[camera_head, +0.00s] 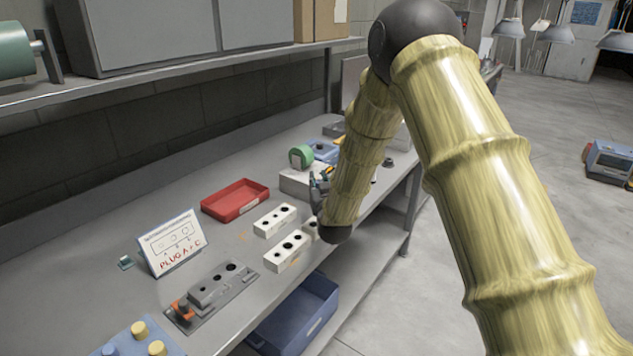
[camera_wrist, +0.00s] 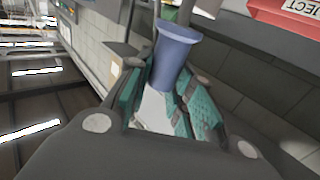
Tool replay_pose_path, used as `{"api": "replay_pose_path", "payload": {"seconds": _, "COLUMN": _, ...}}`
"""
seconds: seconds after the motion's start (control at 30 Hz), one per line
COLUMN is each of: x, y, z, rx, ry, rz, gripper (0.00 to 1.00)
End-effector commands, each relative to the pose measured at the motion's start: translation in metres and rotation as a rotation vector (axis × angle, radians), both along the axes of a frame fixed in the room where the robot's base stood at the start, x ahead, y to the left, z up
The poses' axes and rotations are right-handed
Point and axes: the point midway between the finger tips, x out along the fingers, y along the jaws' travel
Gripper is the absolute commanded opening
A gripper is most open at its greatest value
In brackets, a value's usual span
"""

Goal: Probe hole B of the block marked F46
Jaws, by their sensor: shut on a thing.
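My gripper (camera_head: 320,188) is partly hidden behind my arm, over the far side of the white blocks. In the wrist view its teal-padded fingers (camera_wrist: 172,92) are shut on a blue flared piece (camera_wrist: 175,52), with a thin grey rod beyond it. Two white blocks with dark round holes, a farther one (camera_head: 275,220) and a nearer one (camera_head: 287,251), lie on the bench. A third pale block (camera_head: 309,229) is mostly hidden by my arm. A grey block (camera_head: 211,286) with holes sits in a plate fixture. I cannot read F46 or hole letters on any block.
A red tray (camera_head: 235,200), lettered "JECT" in the wrist view (camera_wrist: 300,8), lies behind the blocks. A sign (camera_head: 172,243) reads "PLUG A, C". A blue tray with yellow pegs (camera_head: 139,330) is at front left. A green roll (camera_head: 301,157) stands farther back. A shelf overhangs the bench.

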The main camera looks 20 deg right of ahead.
Motion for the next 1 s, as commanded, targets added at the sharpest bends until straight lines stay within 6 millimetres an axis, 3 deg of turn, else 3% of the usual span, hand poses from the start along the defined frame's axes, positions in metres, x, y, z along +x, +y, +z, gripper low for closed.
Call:
{"api": "replay_pose_path", "payload": {"seconds": 0.17, "x": 0.002, "y": -0.009, "z": -0.014, "rx": 0.001, "ry": 0.005, "rz": -0.010, "gripper": 0.00}}
{"api": "replay_pose_path", "payload": {"seconds": 0.5, "x": 0.011, "y": -0.007, "z": -0.047, "rx": -0.001, "ry": 0.013, "rz": -0.007, "gripper": 0.00}}
{"api": "replay_pose_path", "payload": {"seconds": 1.0, "x": 0.012, "y": -0.005, "z": -0.057, "rx": 0.000, "ry": 0.013, "rz": -0.005, "gripper": 0.00}}
